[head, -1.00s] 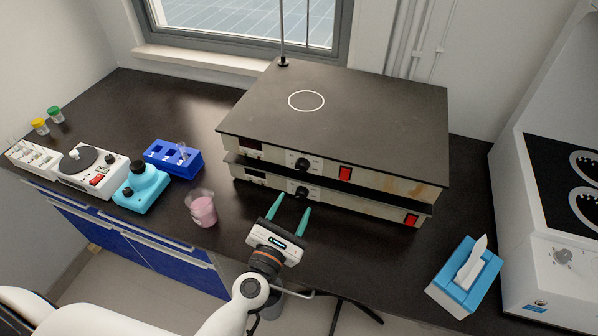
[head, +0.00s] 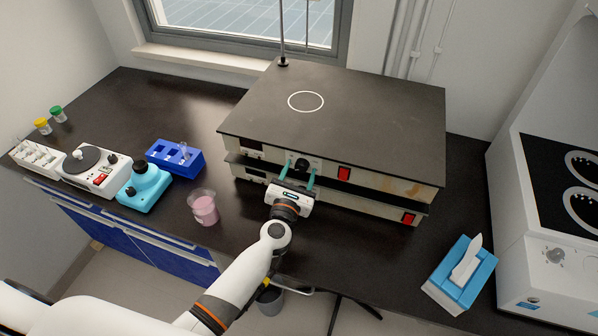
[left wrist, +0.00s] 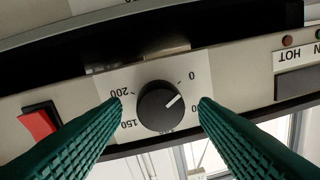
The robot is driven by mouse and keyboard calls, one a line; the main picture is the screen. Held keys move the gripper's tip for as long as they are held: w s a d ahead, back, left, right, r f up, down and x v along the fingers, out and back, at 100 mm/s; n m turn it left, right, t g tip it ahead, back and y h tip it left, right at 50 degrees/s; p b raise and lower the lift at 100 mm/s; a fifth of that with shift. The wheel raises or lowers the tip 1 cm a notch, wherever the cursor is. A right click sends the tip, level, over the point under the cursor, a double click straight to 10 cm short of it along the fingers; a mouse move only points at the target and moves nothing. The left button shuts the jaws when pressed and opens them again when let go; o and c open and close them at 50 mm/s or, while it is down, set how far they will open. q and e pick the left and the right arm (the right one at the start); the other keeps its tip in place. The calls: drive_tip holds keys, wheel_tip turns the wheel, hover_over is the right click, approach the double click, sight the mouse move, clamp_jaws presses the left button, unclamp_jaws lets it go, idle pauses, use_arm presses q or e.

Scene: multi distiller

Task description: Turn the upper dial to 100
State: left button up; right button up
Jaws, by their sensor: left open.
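Two hotplate units are stacked; the upper unit (head: 395,188) has a black dial (head: 301,164) and a red switch (head: 343,173) on its front. My left gripper (head: 299,171) is open, with its green fingers in front of the upper unit, one on each side of that dial. In the left wrist view the dial (left wrist: 158,108) sits between the two fingers (left wrist: 160,108), with gaps at both sides. That view is upside down. The dial's white pointer line faces right and slightly up, near the 0 mark. The 200 and 150 marks are readable; the scale's lower part is partly hidden.
The lower unit (head: 375,209) has its own red switch; its dial is hidden behind my gripper. A pink-filled beaker (head: 205,210) stands left of my arm. A blue tissue box (head: 462,279) is at the right. Bare bench lies between box and units.

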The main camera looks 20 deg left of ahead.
use_arm(q)
drive_tip(key=c, duration=1)
drive_tip(key=shift+o, duration=0.2)
